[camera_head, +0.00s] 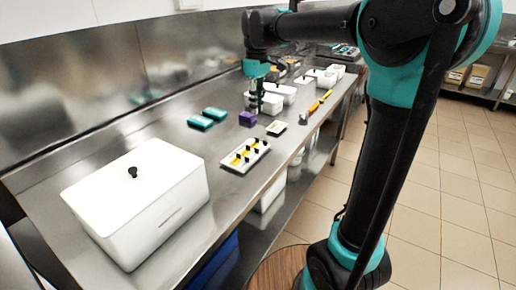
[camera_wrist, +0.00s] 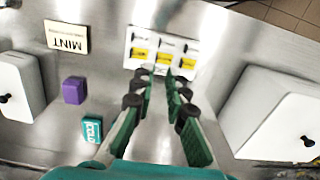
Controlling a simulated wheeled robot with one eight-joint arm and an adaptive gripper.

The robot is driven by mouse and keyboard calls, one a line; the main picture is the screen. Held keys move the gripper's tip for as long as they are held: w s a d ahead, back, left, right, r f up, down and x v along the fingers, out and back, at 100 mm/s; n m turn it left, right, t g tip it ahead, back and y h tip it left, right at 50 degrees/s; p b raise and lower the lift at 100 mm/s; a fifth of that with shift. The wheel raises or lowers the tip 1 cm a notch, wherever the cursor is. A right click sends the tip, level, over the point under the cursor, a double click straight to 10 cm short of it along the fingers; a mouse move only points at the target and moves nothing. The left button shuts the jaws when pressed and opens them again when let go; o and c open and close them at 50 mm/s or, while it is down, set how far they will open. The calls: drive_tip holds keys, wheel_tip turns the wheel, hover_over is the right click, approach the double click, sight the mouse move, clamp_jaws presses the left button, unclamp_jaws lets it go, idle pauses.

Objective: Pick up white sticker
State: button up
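A small off-white card printed "MINT" (camera_wrist: 66,37) lies flat on the steel counter, upper left in the wrist view; it looks like a label or sticker. In the head view a small pale card (camera_head: 276,128) lies near the counter's front edge. A white panel with yellow labels and black knobs (camera_wrist: 145,36) lies beyond my fingertips in the wrist view; it also shows in the head view (camera_head: 236,165). My gripper (camera_wrist: 158,76) is open, fingers apart, with nothing clearly held. In the head view my gripper (camera_head: 258,104) hangs over the counter behind the pale card.
A purple block (camera_wrist: 74,90) and a teal box (camera_wrist: 92,128) stand near the card. A large white lidded box (camera_head: 140,195) fills the counter's near end. Several white containers (camera_head: 283,92) and an orange-yellow tool (camera_head: 316,106) lie farther along. Bare steel surrounds the card.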

wheel_tip(320, 180, down, 17)
drive_tip(key=shift+s+f, duration=0.1)
idle(0.6)
clamp_jaws()
wheel_tip(320, 180, up, 21)
idle(0.8)
drive_tip(key=shift+r, duration=0.25)
drive_tip(key=shift+r, duration=0.35)
